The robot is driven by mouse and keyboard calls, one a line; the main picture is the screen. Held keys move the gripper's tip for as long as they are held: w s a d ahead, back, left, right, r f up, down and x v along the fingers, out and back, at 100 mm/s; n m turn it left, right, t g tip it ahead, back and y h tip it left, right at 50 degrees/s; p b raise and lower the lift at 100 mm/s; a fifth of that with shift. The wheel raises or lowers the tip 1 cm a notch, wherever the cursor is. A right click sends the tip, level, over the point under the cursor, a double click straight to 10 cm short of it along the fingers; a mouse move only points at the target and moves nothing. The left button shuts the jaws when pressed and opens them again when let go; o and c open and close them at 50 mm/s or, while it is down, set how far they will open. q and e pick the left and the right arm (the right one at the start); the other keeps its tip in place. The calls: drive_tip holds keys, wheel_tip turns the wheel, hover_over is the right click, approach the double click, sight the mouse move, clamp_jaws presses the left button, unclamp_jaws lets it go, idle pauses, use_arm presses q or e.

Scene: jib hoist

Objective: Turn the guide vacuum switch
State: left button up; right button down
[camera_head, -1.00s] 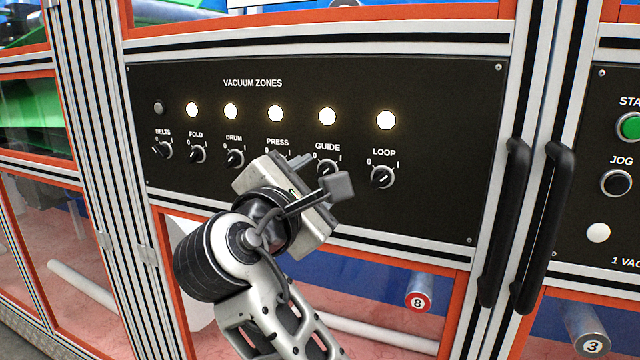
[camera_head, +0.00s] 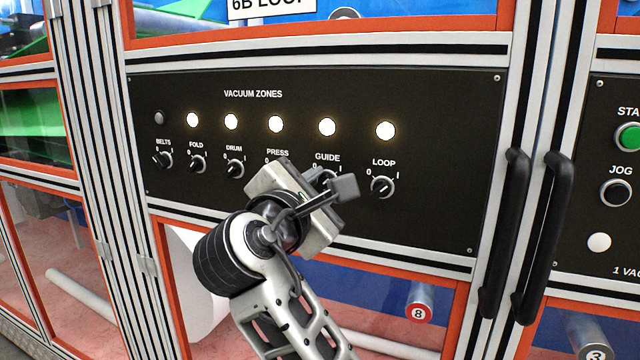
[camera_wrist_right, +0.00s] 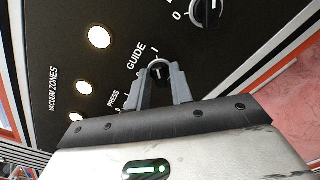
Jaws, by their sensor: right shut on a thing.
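The guide vacuum switch is a small round black knob (camera_wrist_right: 159,70) under the GUIDE label; in the head view only its top edge (camera_head: 325,172) shows behind my gripper. My right gripper (camera_wrist_right: 161,88) is at the panel, with its two grey fingers on either side of this knob and shut on it. In the head view the gripper's body hides most of the knob and part of the PRESS switch. The lamp above GUIDE (camera_head: 327,127) is lit. My left gripper is not in view.
The LOOP knob (camera_head: 382,187) is close on the right, with the DRUM knob (camera_head: 235,168), FOLD knob (camera_head: 198,164) and BELTS knob (camera_head: 162,159) to the left. The BELTS lamp (camera_head: 159,117) is dark; the others are lit. Black door handles (camera_head: 507,235) stick out at right.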

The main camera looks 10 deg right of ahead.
drive_tip(key=n+p, duration=0.1)
drive_tip(key=p, duration=0.2)
drive_tip(key=shift+r, duration=0.3)
drive_tip(key=shift+n+p, duration=1)
drive_tip(key=shift+p, duration=0.15)
drive_tip(key=shift+f+n+p, duration=0.1)
drive_tip(key=shift+n+p, duration=0.25)
drive_tip(key=shift+n, duration=0.15)
drive_tip(key=n, duration=0.2)
drive_tip(key=shift+f+n, duration=0.2)
drive_tip(key=shift+n, duration=0.1)
drive_tip(key=n, duration=0.3)
drive_tip(key=shift+n, duration=0.3)
drive_tip(key=n, duration=0.4)
drive_tip(key=shift+a, duration=0.1)
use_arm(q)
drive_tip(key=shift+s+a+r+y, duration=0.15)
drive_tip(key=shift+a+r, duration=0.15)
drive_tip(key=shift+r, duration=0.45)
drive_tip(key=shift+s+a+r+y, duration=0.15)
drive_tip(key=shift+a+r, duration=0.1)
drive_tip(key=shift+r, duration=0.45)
use_arm(e)
drive_tip(key=shift+f+n, duration=0.1)
drive_tip(key=shift+n, duration=1.6)
